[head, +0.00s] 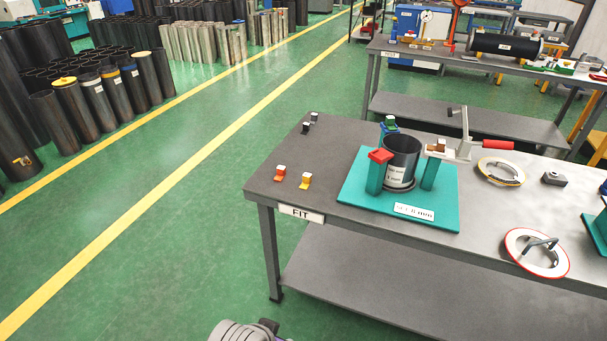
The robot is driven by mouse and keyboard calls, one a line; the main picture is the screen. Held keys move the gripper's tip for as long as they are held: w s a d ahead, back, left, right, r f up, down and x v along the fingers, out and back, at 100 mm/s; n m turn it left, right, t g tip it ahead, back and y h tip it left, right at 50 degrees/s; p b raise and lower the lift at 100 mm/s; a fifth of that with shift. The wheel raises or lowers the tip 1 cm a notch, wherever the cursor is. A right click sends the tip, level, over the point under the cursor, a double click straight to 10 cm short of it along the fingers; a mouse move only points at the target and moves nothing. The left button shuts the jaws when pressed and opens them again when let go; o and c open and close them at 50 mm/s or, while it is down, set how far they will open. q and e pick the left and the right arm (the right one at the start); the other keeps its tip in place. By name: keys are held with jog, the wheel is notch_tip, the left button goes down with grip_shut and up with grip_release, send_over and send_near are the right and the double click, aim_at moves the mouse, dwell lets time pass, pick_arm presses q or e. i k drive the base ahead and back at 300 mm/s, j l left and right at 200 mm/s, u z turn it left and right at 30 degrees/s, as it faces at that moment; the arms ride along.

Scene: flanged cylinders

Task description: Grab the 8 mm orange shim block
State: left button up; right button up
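A small orange block (279,177) with a pale top stands near the left edge of the grey table (345,140) marked FIT. A similar yellow block (305,184) stands just to its right, a small gap apart. Two small black blocks with pale tops, a farther one (313,118) and a nearer one (306,129), stand at the far left corner. Any thickness marking on the blocks is too small to read. A grey part of my own body shows at the bottom edge. No gripper fingers are visible.
A teal fixture plate (445,190) holds a black cylinder (403,155) between posts, with a red-handled clamp (490,145) behind right. Red-rimmed (515,245) and yellow-rimmed rings (515,170) lie at right. The tabletop around the orange and yellow blocks is clear.

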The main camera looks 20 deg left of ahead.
aim_at(281, 171)
jog(key=i+j, duration=0.1)
jog(key=j, duration=0.3)
jog(key=i+j+u, duration=0.1)
jog(key=j, duration=0.3)
jog(key=i+j, duration=0.1)
jog(key=j, duration=0.25)
jog(key=i+j+u, duration=0.15)
jog(key=j, duration=0.25)
jog(key=i+j, duration=0.1)
jog(key=j, duration=0.3)
jog(key=i+j+u, duration=0.1)
jog(key=j, duration=0.25)
jog(key=i+j, duration=0.2)
jog(key=j, duration=0.15)
jog(key=i+j+u, duration=0.1)
jog(key=j, duration=0.3)
